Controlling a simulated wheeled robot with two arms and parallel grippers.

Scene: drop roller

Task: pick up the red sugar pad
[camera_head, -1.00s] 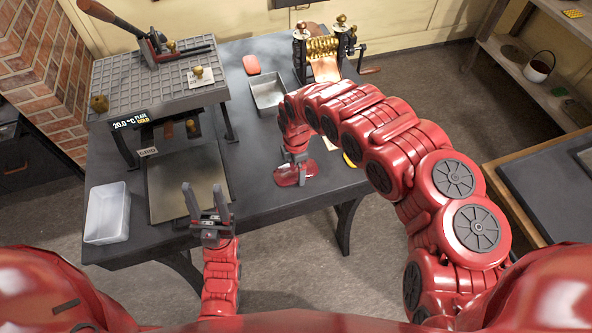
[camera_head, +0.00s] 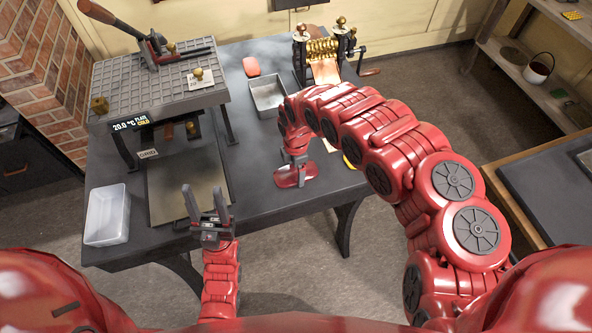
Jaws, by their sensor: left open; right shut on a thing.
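The red sugar pad (camera_head: 285,178) is a flat, glossy, translucent red piece on the dark table (camera_head: 262,205), right of the middle. My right gripper (camera_head: 299,180) reaches down from above and is shut on the pad near its right part. The fingertips are small and partly hidden by my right arm. I cannot tell whether the pad is clear of the table. My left gripper (camera_head: 207,204) is open and empty, pointing up near the table's front edge, left of the pad.
A brass roller machine (camera_head: 322,50) stands at the back. A clear bin (camera_head: 107,214) is at left, beside a flat plate (camera_head: 165,203) under a gridded press stand (camera_head: 130,88).

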